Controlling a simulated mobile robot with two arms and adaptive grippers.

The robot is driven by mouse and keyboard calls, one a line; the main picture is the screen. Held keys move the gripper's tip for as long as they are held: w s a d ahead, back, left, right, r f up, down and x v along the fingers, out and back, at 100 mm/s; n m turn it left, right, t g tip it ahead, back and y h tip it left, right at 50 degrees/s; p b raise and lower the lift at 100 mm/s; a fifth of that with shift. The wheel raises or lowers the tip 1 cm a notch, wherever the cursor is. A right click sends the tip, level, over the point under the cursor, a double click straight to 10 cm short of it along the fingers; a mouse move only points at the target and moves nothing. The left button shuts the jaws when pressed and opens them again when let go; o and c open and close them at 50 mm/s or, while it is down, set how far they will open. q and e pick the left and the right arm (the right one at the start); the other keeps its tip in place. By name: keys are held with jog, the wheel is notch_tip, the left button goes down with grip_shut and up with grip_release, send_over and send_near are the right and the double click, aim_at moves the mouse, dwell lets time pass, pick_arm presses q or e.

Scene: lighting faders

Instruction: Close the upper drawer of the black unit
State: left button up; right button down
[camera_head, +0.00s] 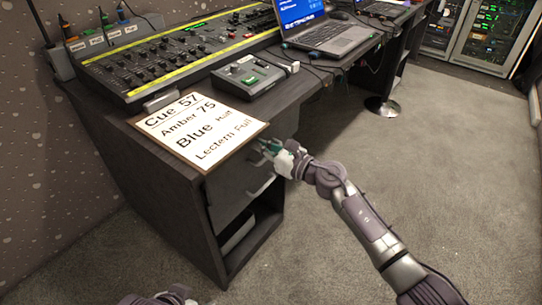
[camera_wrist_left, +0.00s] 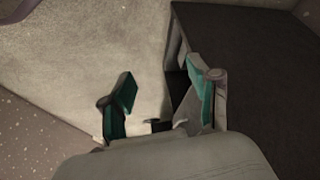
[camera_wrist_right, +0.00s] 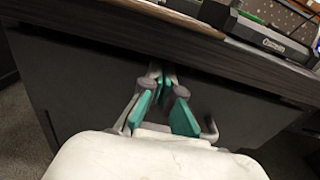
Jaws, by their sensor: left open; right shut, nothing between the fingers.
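The black unit (camera_head: 160,205) stands under the left end of the desk. Its dark upper drawer front (camera_head: 228,172) lies just below the desktop; I cannot tell whether a small gap remains behind it. A pale handle (camera_head: 262,187) shows on the front, below my right gripper. My right gripper (camera_head: 266,149) is shut and empty, close to the upper part of the drawer front. In the right wrist view its teal fingertips (camera_wrist_right: 164,82) are before the dark front (camera_wrist_right: 90,90); contact is unclear. My left gripper (camera_wrist_left: 160,95) is open and empty, near the unit's dark side.
A sign board (camera_head: 198,128) lies on the desktop above the drawers. A mixing console (camera_head: 170,60), a small control box (camera_head: 247,76) and a laptop (camera_head: 325,35) stand farther back. The unit's lower compartment is open with a pale object (camera_head: 237,232) inside. Carpet (camera_head: 440,150) to the right is clear.

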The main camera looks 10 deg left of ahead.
jog(key=shift+b+x, duration=0.5)
jog(key=shift+x, duration=0.75)
jog(key=shift+r, duration=0.2)
pick_arm(q)
jog(key=w+d+r+t+h, duration=0.1)
jog(key=w+d+r+t, duration=0.1)
jog(key=w, duration=0.5)
jog(key=shift+d+r+t, duration=0.4)
jog(key=shift+r+t, duration=0.5)
jog(key=shift+t, duration=0.3)
pick_arm(e)
jog(key=shift+r, duration=0.1)
